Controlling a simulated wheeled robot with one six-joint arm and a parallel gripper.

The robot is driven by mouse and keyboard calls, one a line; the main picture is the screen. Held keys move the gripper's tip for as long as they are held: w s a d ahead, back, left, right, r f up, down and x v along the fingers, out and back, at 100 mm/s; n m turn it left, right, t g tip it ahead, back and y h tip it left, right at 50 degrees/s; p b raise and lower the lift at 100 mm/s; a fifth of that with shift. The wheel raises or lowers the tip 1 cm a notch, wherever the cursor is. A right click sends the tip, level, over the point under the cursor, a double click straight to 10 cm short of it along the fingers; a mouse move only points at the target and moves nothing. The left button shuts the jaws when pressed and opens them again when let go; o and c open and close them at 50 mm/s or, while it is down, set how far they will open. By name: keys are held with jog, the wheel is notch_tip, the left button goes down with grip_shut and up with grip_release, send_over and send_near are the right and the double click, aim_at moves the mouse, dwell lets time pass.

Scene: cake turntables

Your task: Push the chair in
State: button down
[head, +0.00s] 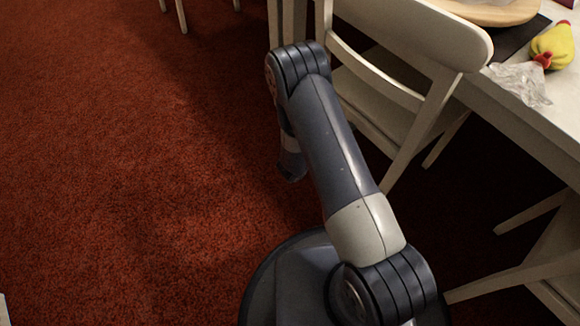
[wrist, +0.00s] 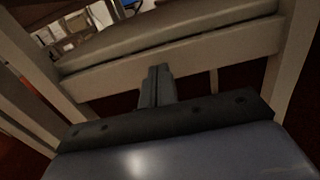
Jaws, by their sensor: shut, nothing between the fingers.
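A cream wooden chair (head: 385,105) stands right of my arm in the head view, beside the table (head: 540,115). Its curved backrest (head: 425,35) is near the table edge. In the wrist view a pale seat edge (wrist: 190,33) and the rail below it (wrist: 215,58) cross the picture, with upright posts at both sides. My gripper (wrist: 158,72) is shut and empty, its fingertips in front of that rail. I cannot tell whether they touch it.
Another pale chair (head: 555,265) stands at the lower right. More chair legs (head: 180,15) show at the top left. Red carpet at the left is clear.

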jog(key=v, duration=0.8)
jog(key=shift+s+a, duration=0.25)
jog(key=shift+a, duration=0.05)
jog(key=shift+w+d, duration=0.1)
